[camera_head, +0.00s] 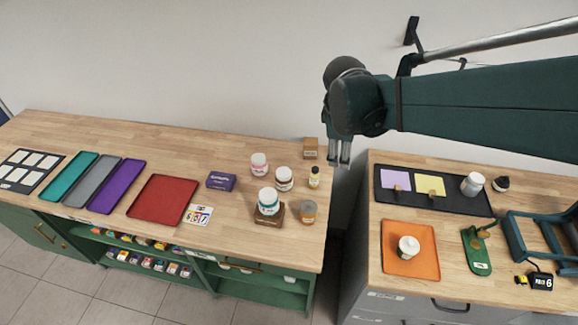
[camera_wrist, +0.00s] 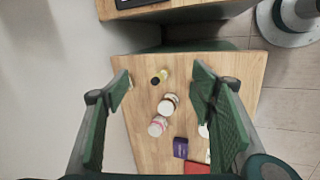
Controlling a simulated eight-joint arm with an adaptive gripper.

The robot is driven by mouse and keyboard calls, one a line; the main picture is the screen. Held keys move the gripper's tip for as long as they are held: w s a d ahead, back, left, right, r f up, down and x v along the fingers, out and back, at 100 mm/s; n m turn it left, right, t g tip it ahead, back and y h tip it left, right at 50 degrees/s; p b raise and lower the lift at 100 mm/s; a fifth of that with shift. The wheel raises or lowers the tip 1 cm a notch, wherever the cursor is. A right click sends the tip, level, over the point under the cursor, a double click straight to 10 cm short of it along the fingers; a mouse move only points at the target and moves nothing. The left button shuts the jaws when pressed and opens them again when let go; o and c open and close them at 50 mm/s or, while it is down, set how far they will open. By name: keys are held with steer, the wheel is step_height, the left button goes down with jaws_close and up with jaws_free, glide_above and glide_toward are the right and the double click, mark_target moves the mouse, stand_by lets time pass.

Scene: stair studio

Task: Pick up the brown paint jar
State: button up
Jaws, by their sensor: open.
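A white jar with a brown band (camera_head: 284,179), which looks like the brown paint jar, stands upright near the right end of the left wooden counter. It also shows in the wrist view (camera_wrist: 168,104), between and beyond my fingers. A white jar with a pink band (camera_head: 259,165) stands close to its left. My gripper (camera_head: 340,154) is open and empty, above the counter's right end and the gap between counters. It is apart from the jar, to its right. In the wrist view the fingers (camera_wrist: 162,82) are spread wide.
A teal-banded jar (camera_head: 268,203) on a brown block, an orange-brown container (camera_head: 308,212), a small yellow bottle (camera_head: 314,178) and a cardboard box (camera_head: 310,149) stand around the jar. A purple box (camera_head: 221,181) and red tray (camera_head: 163,200) lie left.

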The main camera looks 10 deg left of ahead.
steer(key=w+a+f+n+h, duration=0.1)
steer(key=w+a+f+n, duration=0.5)
steer(key=a+f, duration=0.45)
steer(key=n+h+b, duration=0.1)
steer(key=n+b, duration=0.1)
steer(key=n, duration=0.3)
glide_toward(284, 172)
steer(key=shift+w+d+f+g, duration=0.2)
steer(key=shift+w+f, duration=0.05)
steer(key=shift+f, duration=0.25)
steer(key=shift+w+d+f+g, duration=0.2)
steer(key=shift+w+f, duration=0.05)
steer(key=shift+f, duration=0.25)
steer(key=shift+x, duration=1.3)
steer(key=shift+x, duration=2.6)
steer(key=shift+w+a, duration=0.1)
steer(key=shift+a, duration=0.1)
